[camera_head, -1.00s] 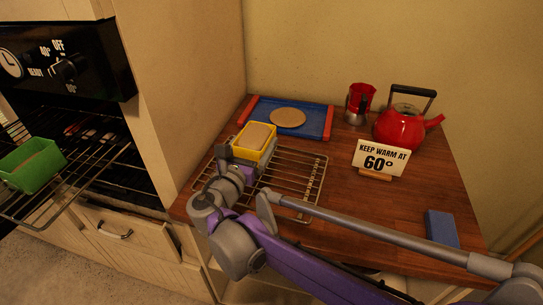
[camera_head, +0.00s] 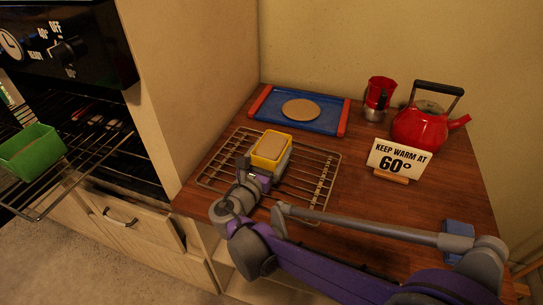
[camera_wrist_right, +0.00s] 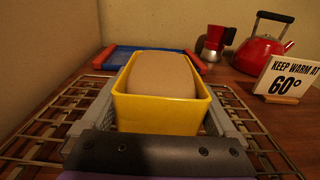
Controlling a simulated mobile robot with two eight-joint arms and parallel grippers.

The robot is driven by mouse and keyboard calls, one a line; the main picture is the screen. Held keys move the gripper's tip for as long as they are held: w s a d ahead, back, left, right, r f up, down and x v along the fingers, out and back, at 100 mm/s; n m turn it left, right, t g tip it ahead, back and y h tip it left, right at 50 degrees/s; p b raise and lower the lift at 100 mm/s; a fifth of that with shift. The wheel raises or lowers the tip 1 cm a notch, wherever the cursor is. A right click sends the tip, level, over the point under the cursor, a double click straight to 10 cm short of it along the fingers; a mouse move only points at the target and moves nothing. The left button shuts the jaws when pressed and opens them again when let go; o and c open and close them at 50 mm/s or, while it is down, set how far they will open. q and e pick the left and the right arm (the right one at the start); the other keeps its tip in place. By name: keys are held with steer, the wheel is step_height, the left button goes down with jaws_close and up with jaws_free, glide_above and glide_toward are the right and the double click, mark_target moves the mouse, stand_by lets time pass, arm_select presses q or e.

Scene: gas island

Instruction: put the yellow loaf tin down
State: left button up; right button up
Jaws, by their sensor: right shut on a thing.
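The yellow loaf tin (camera_head: 261,161) holds a pale brown loaf (camera_head: 271,147). It is level, over the back middle of the wire rack (camera_head: 216,176) on the wooden counter. In the right wrist view the tin (camera_wrist_right: 158,116) fills the middle, with the rack's bars on both sides. My right gripper (camera_head: 269,160) is shut on the tin, with a grey finger along each side. The tin's underside is hidden, so I cannot tell whether it touches the rack. My left gripper is not in view.
A blue tray with red ends (camera_head: 258,104) holds a flat round disc (camera_head: 300,109) behind the rack. A moka pot (camera_head: 377,100), a red kettle (camera_head: 420,128) and a sign (camera_head: 398,158) stand right. A blue block (camera_head: 458,237) lies front right. A green tin (camera_head: 31,151) sits on the oven rack.

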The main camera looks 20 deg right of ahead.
steer(key=shift+f, duration=0.8)
steer(key=shift+f, duration=0.1)
steer(key=o, duration=1.4)
steer(key=shift+r, duration=0.2)
steer(key=v, duration=1.2)
steer(key=shift+f, duration=0.1)
